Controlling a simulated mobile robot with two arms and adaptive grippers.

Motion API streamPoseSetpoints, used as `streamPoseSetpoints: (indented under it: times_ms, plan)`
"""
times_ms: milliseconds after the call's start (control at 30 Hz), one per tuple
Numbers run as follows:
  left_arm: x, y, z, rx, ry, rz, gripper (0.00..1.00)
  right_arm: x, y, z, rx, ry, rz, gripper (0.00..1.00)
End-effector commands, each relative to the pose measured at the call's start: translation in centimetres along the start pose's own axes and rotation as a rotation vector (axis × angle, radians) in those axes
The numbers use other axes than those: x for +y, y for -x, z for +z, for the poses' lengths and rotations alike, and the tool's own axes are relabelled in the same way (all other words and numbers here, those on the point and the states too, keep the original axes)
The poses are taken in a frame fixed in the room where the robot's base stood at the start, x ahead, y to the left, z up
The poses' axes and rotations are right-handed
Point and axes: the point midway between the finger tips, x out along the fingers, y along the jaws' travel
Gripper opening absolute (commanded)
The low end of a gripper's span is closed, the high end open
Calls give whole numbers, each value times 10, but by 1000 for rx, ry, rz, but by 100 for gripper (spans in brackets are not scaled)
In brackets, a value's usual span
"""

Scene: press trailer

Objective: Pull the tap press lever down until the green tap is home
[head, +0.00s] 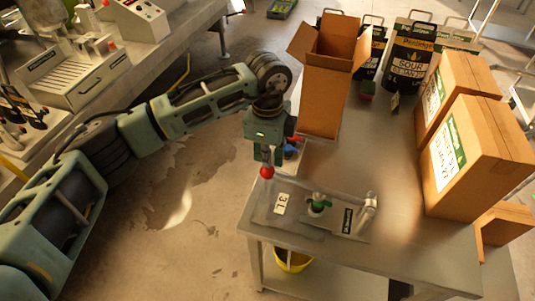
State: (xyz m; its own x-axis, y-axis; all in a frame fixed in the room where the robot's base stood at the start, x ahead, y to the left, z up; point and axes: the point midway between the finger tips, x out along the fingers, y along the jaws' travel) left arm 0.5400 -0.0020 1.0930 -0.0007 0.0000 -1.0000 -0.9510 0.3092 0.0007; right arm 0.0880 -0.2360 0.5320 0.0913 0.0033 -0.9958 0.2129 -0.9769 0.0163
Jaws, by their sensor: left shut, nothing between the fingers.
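The green tap (318,203) stands on the near part of the metal table, beside a flat bag with a "3 L" label (282,204). A metal press fixture (365,214) is just right of the tap. A red ball knob (267,172), which looks like the end of the press lever, shows at the table's left edge. My left gripper (271,157) points down right above the knob, its fingers shut and empty. I cannot tell whether it touches the knob. Most of the lever is hard to make out. My right gripper is out of view.
An open cardboard box (325,95) stands behind the gripper. Closed cartons (465,155) stand on the right, and printed pouches (405,55) at the back. A yellow bucket (293,259) sits under the tabletop (385,160), whose middle is clear.

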Motion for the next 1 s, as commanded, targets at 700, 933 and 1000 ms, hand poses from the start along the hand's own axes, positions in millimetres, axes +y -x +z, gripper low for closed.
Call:
streamPoseSetpoints:
  times_ms: [700,933,1000]
  plan:
    - [0,-39,2,-1,0,0,0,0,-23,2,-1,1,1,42]
    - [0,-50,2,-1,0,0,0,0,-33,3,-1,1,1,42]
    - [0,-52,2,-1,0,0,0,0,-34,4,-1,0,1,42]
